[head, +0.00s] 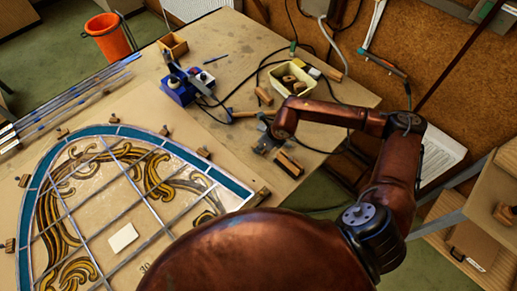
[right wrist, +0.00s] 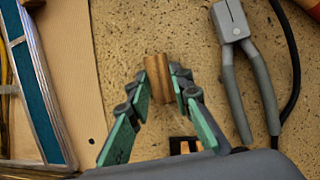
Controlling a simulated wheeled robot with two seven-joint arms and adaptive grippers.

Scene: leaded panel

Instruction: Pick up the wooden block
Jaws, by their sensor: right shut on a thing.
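In the right wrist view, a small brown wooden block (right wrist: 158,76) stands between the green and dark fingertips of my right gripper (right wrist: 161,88). The fingers touch its two sides, and the gripper is shut on it. I cannot tell whether the block rests on the bench or is just above it. In the head view, my copper-coloured right arm reaches in from the lower right over the bench, and I cannot make out the fingers or the held block clearly. My left gripper is not in view.
Grey-handled pliers (right wrist: 238,70) lie right of the gripper, with a black cable beside them. The leaded panel (head: 122,131) fills the bench's left part. A cream tray of wooden pieces (head: 311,82) and a blue tool stand (head: 181,91) are further back. Another wooden piece (head: 289,163) lies near the bench edge.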

